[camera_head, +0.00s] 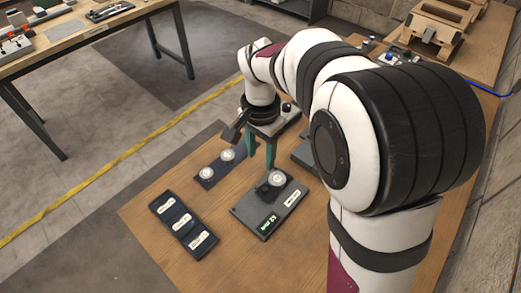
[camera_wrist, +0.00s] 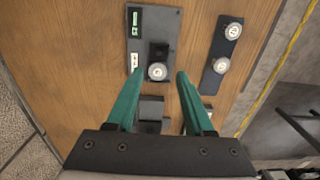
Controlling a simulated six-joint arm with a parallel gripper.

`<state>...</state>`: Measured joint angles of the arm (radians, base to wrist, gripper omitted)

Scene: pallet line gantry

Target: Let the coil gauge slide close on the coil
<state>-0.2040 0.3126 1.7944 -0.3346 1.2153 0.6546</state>
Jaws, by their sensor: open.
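The coil gauge (camera_head: 251,213) is a grey plate on the wooden bench with a small green-lit display (camera_head: 268,222). It also shows in the wrist view (camera_wrist: 147,22). A round silver coil (camera_head: 278,177) with a white face sits at one end of it. A dark block, seemingly the slide (camera_wrist: 158,49), stands beside the coil (camera_wrist: 157,72). I cannot tell whether they touch. My gripper (camera_wrist: 158,75) has two green fingers, spread apart and empty. In the wrist view the coil appears between the fingertips; the head view shows the fingers (camera_head: 259,166) just behind the gauge.
A dark strip (camera_head: 216,166) with two more round coils lies beside the gauge. A dark tray (camera_head: 175,214) with three labelled sections lies at the left. A grey fixture with a black knob (camera_head: 286,106) stands behind my gripper. The front of the bench (camera_head: 215,270) is clear.

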